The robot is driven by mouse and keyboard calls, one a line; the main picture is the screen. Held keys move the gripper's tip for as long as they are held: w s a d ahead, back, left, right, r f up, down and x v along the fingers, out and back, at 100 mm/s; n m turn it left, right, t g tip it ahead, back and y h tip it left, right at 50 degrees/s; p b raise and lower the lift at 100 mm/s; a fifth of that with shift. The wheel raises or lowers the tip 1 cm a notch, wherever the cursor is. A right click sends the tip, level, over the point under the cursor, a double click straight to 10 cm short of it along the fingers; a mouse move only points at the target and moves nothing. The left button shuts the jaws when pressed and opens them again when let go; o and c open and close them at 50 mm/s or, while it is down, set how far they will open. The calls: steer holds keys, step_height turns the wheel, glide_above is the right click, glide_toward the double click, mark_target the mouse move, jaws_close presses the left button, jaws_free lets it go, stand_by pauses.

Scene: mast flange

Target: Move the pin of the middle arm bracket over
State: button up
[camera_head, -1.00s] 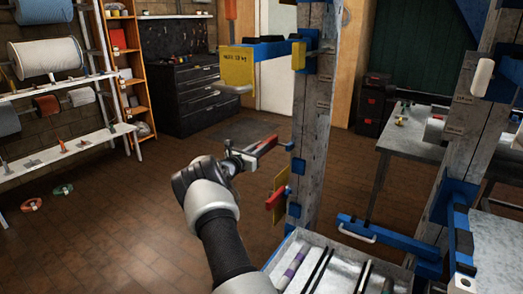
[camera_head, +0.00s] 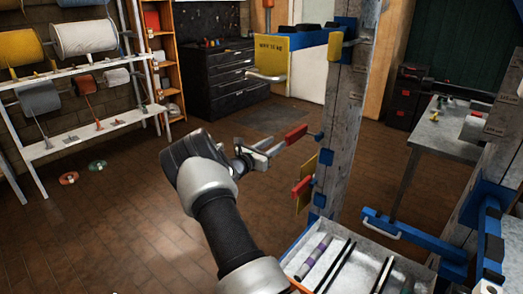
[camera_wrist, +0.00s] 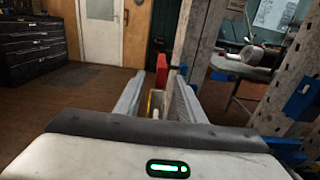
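A tall grey mast (camera_head: 347,120) carries a blue upper arm (camera_head: 310,40) with a yellow plate (camera_head: 270,57). Lower on the mast, a red piece (camera_head: 296,133) points left, and another red piece (camera_head: 301,187) sits beside a yellow plate (camera_head: 307,170). I cannot tell which part is the middle bracket's pin. My gripper (camera_head: 265,151) is just left of the upper red piece. In the wrist view my fingers (camera_wrist: 158,98) are apart, with a red piece (camera_wrist: 161,70) and a yellow plate (camera_wrist: 156,102) seen in the gap beyond. Contact cannot be made out.
A tray (camera_head: 300,257) with rods lies below the mast. A blue arm (camera_head: 400,228) with a white handle extends at the lower right. A grey table (camera_head: 440,138) stands behind right. Shelving with spools (camera_head: 85,38) is at left. The floor left of my arm is mostly clear.

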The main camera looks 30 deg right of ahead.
steer(key=v, duration=0.8)
steer(key=shift+p, duration=0.45)
steer(key=shift+r, duration=0.15)
steer(key=s+a+r+m+g+y, duration=0.2)
steer(key=s+a+r+m+y, duration=0.15)
steer(key=s+m, duration=0.3)
steer(key=s+a+r+m+g+y, duration=0.25)
steer(key=s+r+m, duration=0.25)
steer(key=s, duration=0.3)
steer(key=s+a+r+m+t+y, duration=0.35)
steer(key=s+a+m+y, duration=0.2)
steer(key=s+a, duration=0.7)
steer(key=s+a+r+m+t+y, duration=0.2)
steer(key=s+a+r+m+y, duration=0.3)
steer(key=s+a, duration=0.75)
steer(key=w+a+r+p, duration=0.1)
steer(key=a+r+p, duration=0.1)
steer(key=r+p, duration=0.7)
steer(key=w+a+r+p, duration=0.1)
steer(key=w+r+p, duration=0.1)
steer(key=r+p, duration=0.8)
steer(key=shift+w+a+n+y+p, duration=0.25)
steer(key=shift+a+n+y+p, duration=0.15)
steer(key=shift+p, duration=0.35)
